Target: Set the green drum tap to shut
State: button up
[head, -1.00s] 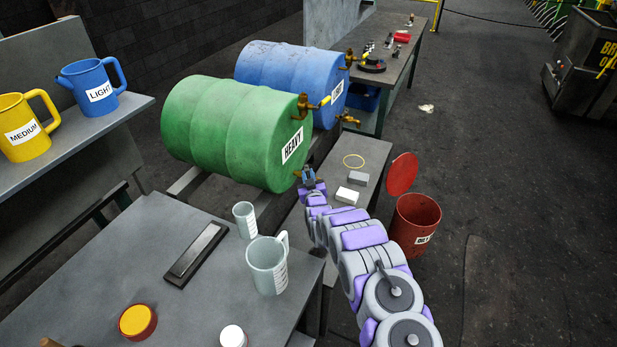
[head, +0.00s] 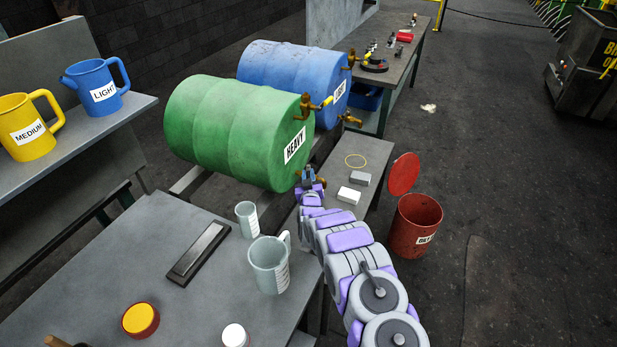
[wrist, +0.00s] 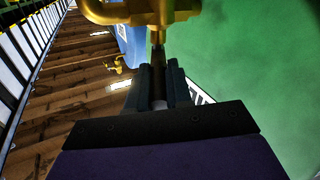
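The green drum (head: 225,130), labelled HEAVY, lies on its side; its green end fills the right of the wrist view (wrist: 260,70). Its brass tap (head: 298,178) is low on the labelled end, partly hidden by my gripper (head: 310,176). In the wrist view the yellow-brass tap (wrist: 125,10) is just beyond the fingertips of my gripper (wrist: 158,62). The fingers point at the tap and stand close together. Dark parts show in the narrow space between them; I cannot tell whether a tap handle is gripped. The handle's angle is hidden.
A blue drum (head: 290,72) with brass fittings lies behind. A low bench (head: 345,215) with a grey block (head: 360,179) and white block (head: 349,195) is beside my arm. A red bin (head: 416,225) stands right. The near table (head: 110,265) holds jugs.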

jog(key=o, duration=0.4)
jog(key=shift+s, duration=0.15)
jog(key=s+p, duration=0.1)
jog(key=s, duration=1)
jog(key=shift+s+d+p, duration=0.3)
jog(key=shift+d+p, duration=0.05)
jog(key=shift+d, duration=0.1)
jog(key=shift+c, duration=0.2)
